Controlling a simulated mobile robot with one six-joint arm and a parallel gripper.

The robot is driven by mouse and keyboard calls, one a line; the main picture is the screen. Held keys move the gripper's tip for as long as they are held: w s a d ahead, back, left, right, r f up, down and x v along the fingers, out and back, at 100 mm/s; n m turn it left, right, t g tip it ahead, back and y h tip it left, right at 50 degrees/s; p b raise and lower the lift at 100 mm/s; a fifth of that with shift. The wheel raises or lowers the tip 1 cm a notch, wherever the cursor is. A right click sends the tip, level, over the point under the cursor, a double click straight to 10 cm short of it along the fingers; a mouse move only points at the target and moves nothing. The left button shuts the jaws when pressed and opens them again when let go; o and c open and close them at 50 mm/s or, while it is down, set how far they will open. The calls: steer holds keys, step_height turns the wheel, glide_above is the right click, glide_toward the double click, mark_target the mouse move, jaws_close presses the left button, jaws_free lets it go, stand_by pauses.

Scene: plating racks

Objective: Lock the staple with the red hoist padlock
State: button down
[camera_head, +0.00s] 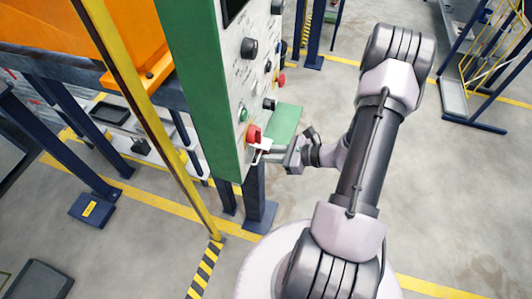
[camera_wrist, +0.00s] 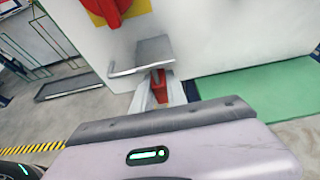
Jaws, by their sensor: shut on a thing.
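My gripper (camera_head: 275,155) is at the lower edge of the control cabinet's white face. In the wrist view its two pale fingers (camera_wrist: 159,92) are shut on the red padlock (camera_wrist: 158,84), whose narrow red body shows between them. A grey metal hasp plate with a bent rod (camera_wrist: 153,50) sticks out just above the padlock. The staple itself and the padlock's shackle cannot be made out. I cannot tell whether the padlock touches the hasp. In the head view the padlock is too small to make out.
A red rotary switch (camera_head: 253,134) on a yellow plate sits above the hasp; it also shows in the wrist view (camera_wrist: 108,8). A green shelf (camera_head: 284,123) lies beside the cabinet (camera_head: 205,90). A yellow post (camera_head: 150,125) stands left.

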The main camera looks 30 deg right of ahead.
steer(key=shift+f, duration=0.3)
steer(key=c, duration=1.3)
jaws_free()
steer(key=shift+o, duration=0.2)
steer(key=p+v, duration=0.5)
steer(key=v, duration=1.3)
steer(key=w+a+r+n+g+b, duration=0.1)
steer(key=w+a+r+n+g, duration=0.25)
steer(key=a+r+n, duration=0.2)
steer(key=w+a+r+n+g, duration=0.2)
steer(key=a+r+n+g, duration=0.2)
steer(key=a+r+n, duration=0.15)
steer(key=s+a+r+n+t+h+b, duration=0.1)
steer(key=s+a+r+n+h, duration=0.5)
steer(key=a+r+n, duration=0.7)
steer(key=a+r+t, duration=0.1)
steer(key=a, duration=0.3)
